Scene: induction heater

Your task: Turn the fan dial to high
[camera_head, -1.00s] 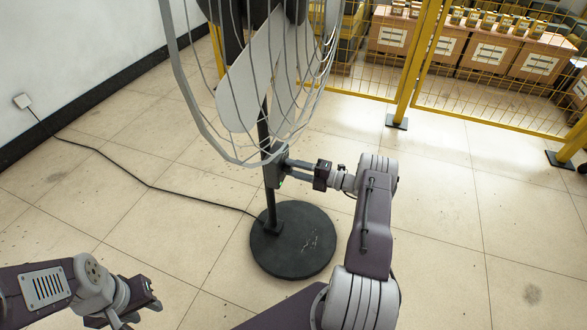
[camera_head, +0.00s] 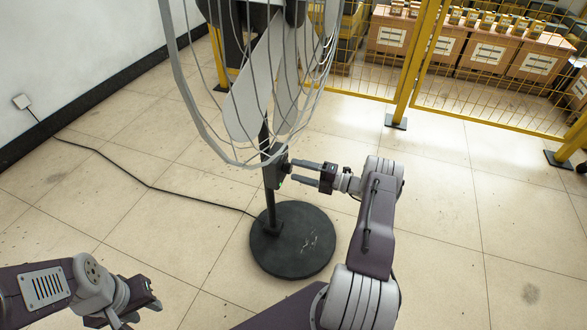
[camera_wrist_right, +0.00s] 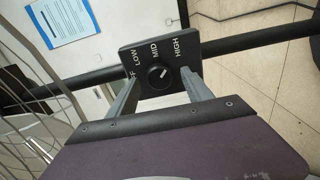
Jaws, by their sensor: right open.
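The fan (camera_head: 265,85) stands upright on a round black base (camera_head: 292,240). Its black control box (camera_head: 275,168) is on the pole below the cage. In the right wrist view the box (camera_wrist_right: 183,60) carries the labels LOW, MID and HIGH and a partly hidden OFF. The dial (camera_wrist_right: 156,77) has a white mark that appears to point up and right, toward HIGH. My right gripper (camera_head: 293,172) is open and empty, just right of the box. Its fingers (camera_wrist_right: 161,76) frame the dial without gripping it. My left gripper (camera_head: 152,298) is at lower left, away from the fan; its jaws are unclear.
A black cable (camera_head: 140,182) runs over the floor from the wall socket (camera_head: 22,101) to the fan. A yellow mesh fence (camera_head: 407,75) stands behind, with boxes (camera_head: 487,52) beyond it. The floor at right is clear.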

